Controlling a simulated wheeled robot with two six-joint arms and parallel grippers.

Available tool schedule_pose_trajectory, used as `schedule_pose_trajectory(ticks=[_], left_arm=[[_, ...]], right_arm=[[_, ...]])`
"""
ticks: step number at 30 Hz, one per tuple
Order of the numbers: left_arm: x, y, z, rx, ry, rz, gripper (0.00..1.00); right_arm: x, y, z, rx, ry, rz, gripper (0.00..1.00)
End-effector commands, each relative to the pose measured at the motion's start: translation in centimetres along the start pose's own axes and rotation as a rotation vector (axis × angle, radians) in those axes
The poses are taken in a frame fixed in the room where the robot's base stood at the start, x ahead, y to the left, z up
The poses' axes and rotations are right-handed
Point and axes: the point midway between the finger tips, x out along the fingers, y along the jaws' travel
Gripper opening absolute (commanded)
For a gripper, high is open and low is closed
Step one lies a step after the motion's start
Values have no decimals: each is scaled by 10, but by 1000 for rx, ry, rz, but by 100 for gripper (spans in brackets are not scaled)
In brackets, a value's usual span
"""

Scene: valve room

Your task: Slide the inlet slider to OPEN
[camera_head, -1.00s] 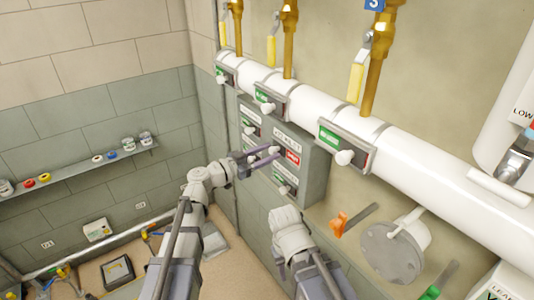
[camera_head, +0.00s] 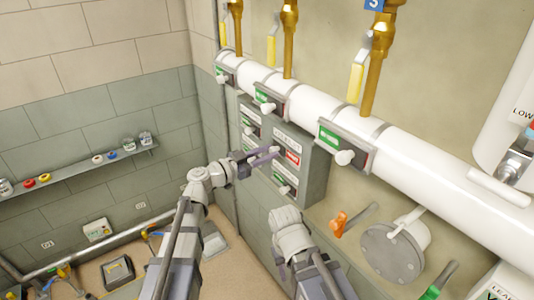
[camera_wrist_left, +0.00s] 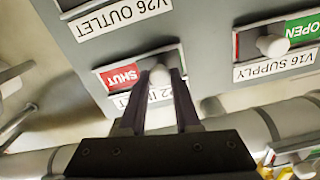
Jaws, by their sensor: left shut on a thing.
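My left gripper (camera_head: 272,156) reaches the grey control panel (camera_head: 311,178) below the white pipe in the head view. In the left wrist view my left gripper (camera_wrist_left: 158,98) is shut on the light round knob (camera_wrist_left: 160,75) of a slider. Its label is mostly hidden by the fingers; the visible letters suggest INLET. A red SHUT marker (camera_wrist_left: 122,77) shows beside the knob, upside down; it is the red patch (camera_head: 293,157) right of the fingers in the head view.
Neighbouring labels read V26 OUTLET (camera_wrist_left: 115,14) and V16 SUPPLY (camera_wrist_left: 275,65), the latter with its own knob (camera_wrist_left: 272,45). Slider units with white knobs (camera_head: 344,157) sit along the white pipe (camera_head: 305,103). An orange-handled lever (camera_head: 339,223) is to the panel's right.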

Motion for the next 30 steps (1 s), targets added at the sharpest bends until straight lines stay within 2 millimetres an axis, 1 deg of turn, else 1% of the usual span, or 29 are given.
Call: schedule_pose_trajectory(ticks=[17, 20, 27, 30], left_arm=[[0, 2, 0, 0, 0, 0, 0], [-1, 13, -2, 0, 0, 1, 0], [-2, 59, -12, 0, 0, 3, 0], [-1, 65, -13, 0, 0, 2, 0]], right_arm=[[0, 0, 0, 0, 0, 0, 40], [0, 0, 0, 0, 0, 0, 40], [0, 0, 0, 0, 0, 0, 40], [0, 0, 0, 0, 0, 0, 40]])
